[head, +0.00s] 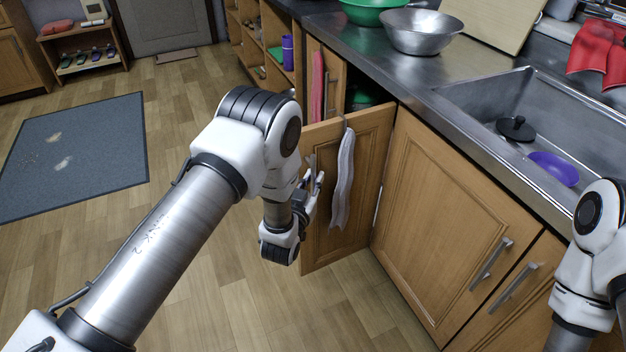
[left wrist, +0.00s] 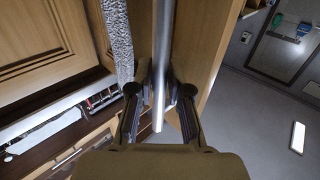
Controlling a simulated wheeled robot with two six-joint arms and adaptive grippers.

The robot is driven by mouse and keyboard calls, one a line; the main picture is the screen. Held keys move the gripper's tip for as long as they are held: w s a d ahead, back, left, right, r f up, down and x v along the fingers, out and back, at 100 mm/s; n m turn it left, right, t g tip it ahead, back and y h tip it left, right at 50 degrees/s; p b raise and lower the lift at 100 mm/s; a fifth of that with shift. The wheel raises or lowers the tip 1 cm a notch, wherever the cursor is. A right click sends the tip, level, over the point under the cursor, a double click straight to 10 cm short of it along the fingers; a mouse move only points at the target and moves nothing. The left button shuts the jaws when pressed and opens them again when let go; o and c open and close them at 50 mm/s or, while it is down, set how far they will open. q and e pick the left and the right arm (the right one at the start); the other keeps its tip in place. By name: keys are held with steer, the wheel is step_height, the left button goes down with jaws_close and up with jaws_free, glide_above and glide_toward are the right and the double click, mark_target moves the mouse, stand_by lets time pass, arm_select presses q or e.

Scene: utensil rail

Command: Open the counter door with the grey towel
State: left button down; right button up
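The counter door (head: 364,190) with the grey towel (head: 342,180) stands partly open, swung out from the counter. A dark gap shows above it. The towel hangs over its top edge and also shows in the left wrist view (left wrist: 116,40). My left gripper (head: 314,186) is at the door's free edge, left of the towel. In the left wrist view its fingers (left wrist: 160,92) are closed around the metal bar handle (left wrist: 163,40). My right arm shows at the right edge of the head view; its gripper is out of sight.
A neighbouring door with a pink towel (head: 318,88) is behind the open door. A closed door (head: 440,220) is to its right, under the sink (head: 470,95). Bowls (head: 424,32) stand on the counter. The floor left of the door is clear, with a dark mat (head: 75,155) farther off.

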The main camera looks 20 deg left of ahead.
arm_select(q)
steer(key=c, duration=1.1)
jaws_free()
steer(key=s, duration=1.2)
